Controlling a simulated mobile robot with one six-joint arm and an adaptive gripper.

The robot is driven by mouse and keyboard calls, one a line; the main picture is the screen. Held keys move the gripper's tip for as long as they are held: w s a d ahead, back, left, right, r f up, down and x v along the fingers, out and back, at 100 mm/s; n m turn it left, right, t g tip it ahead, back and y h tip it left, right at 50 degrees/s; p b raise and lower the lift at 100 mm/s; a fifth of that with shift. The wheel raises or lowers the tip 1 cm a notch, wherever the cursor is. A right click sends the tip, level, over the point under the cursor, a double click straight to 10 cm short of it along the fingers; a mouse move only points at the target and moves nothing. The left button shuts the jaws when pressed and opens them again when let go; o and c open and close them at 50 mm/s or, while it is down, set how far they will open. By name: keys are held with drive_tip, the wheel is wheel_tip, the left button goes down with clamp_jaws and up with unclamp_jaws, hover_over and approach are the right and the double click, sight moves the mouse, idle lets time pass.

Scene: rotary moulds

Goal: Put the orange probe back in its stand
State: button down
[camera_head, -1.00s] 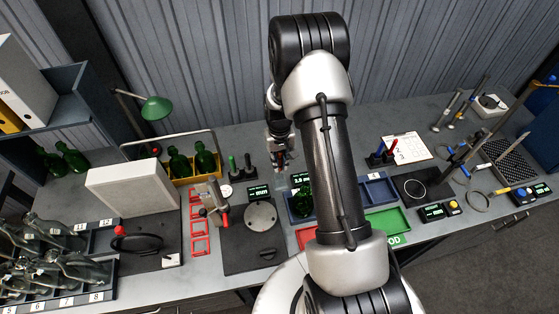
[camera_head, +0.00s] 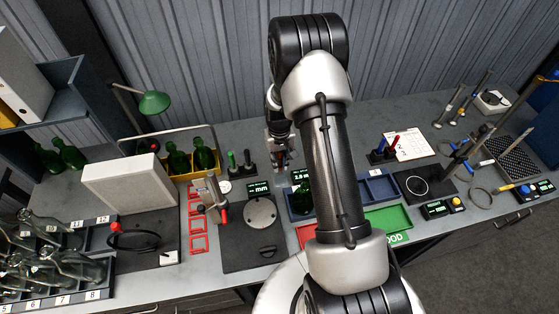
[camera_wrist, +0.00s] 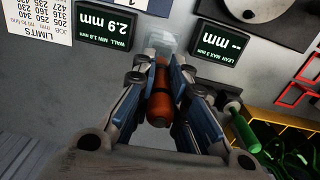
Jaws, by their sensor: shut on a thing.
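The orange probe (camera_wrist: 160,101) is between the fingers of my gripper (camera_wrist: 158,70), which is shut on it. In the wrist view its lower part and sides are partly covered by the fingers. A pale, see-through block (camera_wrist: 154,43) shows just past the probe's upper end; it may be the stand, and I cannot tell whether the probe touches it. In the head view my gripper (camera_head: 279,160) hangs over the back of the bench, left of my arm. The probe is too small to make out there.
Green and black-handled gauges (camera_head: 240,163) stand left of my gripper, with a yellow crate (camera_head: 185,172) of green bottles beyond. A blue tray (camera_head: 379,190) is right of my arm.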

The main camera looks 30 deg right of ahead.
sight(280, 167)
drive_tip(key=shift+f+b, duration=1.2)
drive_tip(key=shift+f, duration=0.45)
drive_tip(key=c, duration=1.5)
unclamp_jaws()
